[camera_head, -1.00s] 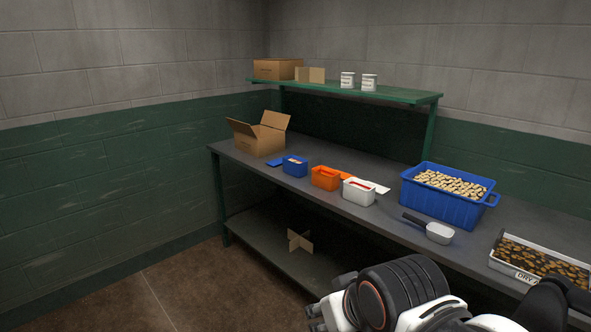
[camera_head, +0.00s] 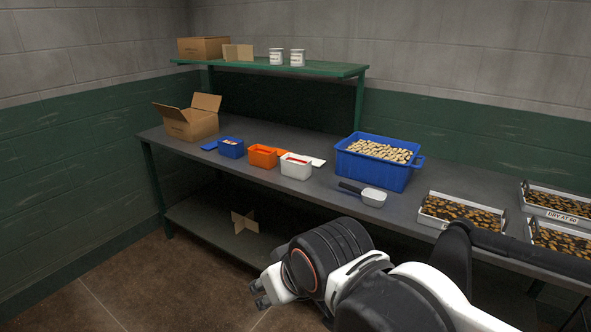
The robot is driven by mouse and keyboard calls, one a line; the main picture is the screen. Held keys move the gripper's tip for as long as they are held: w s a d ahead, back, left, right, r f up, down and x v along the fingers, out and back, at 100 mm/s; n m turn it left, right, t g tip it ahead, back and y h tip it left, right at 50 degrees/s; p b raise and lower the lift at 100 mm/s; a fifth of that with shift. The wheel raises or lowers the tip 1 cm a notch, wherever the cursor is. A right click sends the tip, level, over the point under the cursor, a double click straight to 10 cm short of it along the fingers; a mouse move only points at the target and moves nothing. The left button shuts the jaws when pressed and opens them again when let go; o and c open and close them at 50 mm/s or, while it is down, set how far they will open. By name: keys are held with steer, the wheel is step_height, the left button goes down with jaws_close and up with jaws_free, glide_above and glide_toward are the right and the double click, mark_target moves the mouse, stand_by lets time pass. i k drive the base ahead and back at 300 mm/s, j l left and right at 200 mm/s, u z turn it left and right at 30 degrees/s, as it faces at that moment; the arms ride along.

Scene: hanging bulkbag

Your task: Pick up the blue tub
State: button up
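A small blue tub (camera_head: 231,148) stands on the grey workbench (camera_head: 330,200), left of an orange tub (camera_head: 263,156) and a white tub (camera_head: 296,167). It holds something pale, and a flat blue lid lies at its left. A much larger blue crate (camera_head: 372,171) full of pale pieces stands further right. My gripper (camera_head: 258,294) is low in front of the bench, well apart from the small blue tub. Its fingers are small and partly hidden, so its opening is unclear.
An open cardboard box (camera_head: 190,124) stands at the bench's left end. A scoop (camera_head: 372,196) lies before the crate, and trays (camera_head: 462,212) of brown pieces stand at right. A green shelf (camera_head: 270,68) rises behind. Cardboard dividers (camera_head: 244,222) sit on the lower shelf.

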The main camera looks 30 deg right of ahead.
mark_target(231, 148)
steer(key=z, duration=0.45)
steer(key=i+j+z, duration=0.95)
steer(key=i+j, duration=0.2)
steer(key=j, duration=0.15)
steer(key=i+j, duration=0.2)
steer(key=j, duration=0.15)
steer(key=i+j+z, duration=0.1)
steer(key=j, duration=0.3)
steer(key=i+j, duration=0.3)
